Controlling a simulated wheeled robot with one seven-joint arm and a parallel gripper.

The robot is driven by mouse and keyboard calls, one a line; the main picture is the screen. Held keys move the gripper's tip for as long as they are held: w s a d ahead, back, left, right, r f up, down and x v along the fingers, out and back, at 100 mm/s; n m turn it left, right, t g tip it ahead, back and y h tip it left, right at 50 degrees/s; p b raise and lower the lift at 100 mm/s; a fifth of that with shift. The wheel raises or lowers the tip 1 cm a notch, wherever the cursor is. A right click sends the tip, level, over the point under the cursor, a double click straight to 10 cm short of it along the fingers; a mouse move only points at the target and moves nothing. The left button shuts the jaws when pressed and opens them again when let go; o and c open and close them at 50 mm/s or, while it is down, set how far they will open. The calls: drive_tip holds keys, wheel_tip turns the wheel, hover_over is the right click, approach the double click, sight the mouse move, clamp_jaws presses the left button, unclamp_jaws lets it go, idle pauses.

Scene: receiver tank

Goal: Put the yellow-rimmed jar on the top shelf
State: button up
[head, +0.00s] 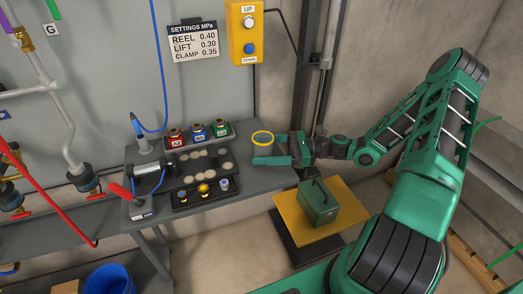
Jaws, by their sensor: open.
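The jar's yellow rim (263,138) shows as a ring near the back right end of the grey bench. The body below it is hard to make out. My gripper (272,150) reaches in from the right at the rim, with its green fingers apart. One finger lies just in front of and below the rim. I cannot tell whether the fingers touch the jar. Metal shelving (492,160) stands at the right edge, partly hidden by my arm; I cannot tell whether its top level is in view.
A stepped rack (210,165) on the grey bench (240,195) holds red, blue and green jars at the back and small items in front. A green case (319,204) stands on a yellow platform (347,222) below my arm. A control box (244,32) hangs behind.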

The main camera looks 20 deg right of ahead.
drive_tip(key=shift+w+a, duration=0.1)
drive_tip(key=shift+a, duration=0.2)
drive_tip(key=shift+c, duration=0.7)
drive_tip(key=c, duration=1.1)
drive_tip(key=shift+r, duration=0.1)
